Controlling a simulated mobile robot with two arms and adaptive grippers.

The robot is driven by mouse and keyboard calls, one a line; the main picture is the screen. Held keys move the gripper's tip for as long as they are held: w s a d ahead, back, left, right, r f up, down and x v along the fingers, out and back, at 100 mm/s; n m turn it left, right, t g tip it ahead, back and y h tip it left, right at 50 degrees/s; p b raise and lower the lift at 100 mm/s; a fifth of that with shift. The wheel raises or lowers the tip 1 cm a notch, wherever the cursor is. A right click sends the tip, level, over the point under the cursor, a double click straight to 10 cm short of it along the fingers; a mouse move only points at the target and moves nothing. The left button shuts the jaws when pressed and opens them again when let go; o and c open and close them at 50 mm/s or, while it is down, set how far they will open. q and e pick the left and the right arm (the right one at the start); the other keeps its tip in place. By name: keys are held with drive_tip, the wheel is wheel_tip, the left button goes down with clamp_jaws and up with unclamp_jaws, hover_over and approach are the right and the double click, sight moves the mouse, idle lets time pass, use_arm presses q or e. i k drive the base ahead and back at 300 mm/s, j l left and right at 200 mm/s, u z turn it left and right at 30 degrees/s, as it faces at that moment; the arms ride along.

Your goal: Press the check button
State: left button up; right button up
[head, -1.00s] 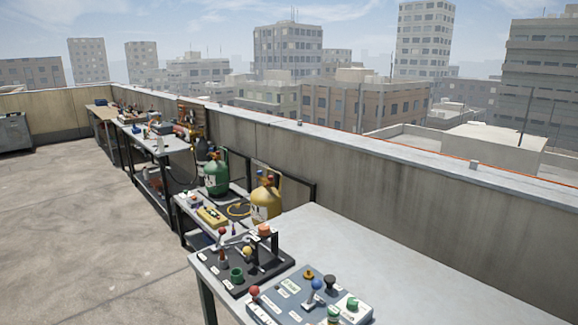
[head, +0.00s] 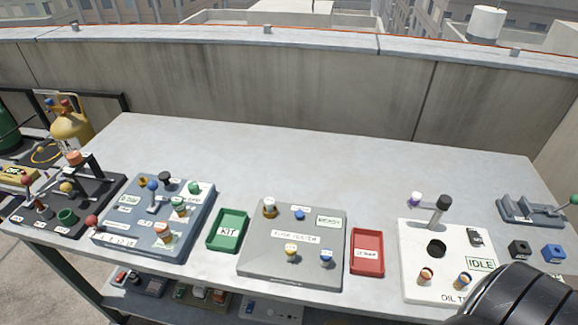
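No label reading "check" is legible, so I cannot tell which control is the check button. The grey fuse tester panel (head: 262,262) in the middle of the table has a small blue button (head: 300,214) and a READY display (head: 329,221). It also carries a yellow-and-white knob (head: 291,252), a blue-and-white knob (head: 326,257) and a brass-and-white part (head: 269,208). The white oil tester panel (head: 420,287) at right shows IDLE (head: 480,264), a dark round hole (head: 436,248) and a black-topped post (head: 439,208). Neither gripper shows; a black part of my arm covers the lower right corner.
A green KIT tray (head: 212,243) and a red tray (head: 382,268) flank the fuse tester. A blue-grey panel (head: 140,245) and a black fixture (head: 32,221) stand left. A grey clamp-like device (head: 525,212) is far right. The table's back strip (head: 300,165) is clear.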

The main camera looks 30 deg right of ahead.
sight(299, 214)
drive_tip(key=k+z, duration=0.1)
drive_tip(key=z, duration=0.35)
drive_tip(key=k+z, duration=0.1)
drive_tip(key=z, duration=0.35)
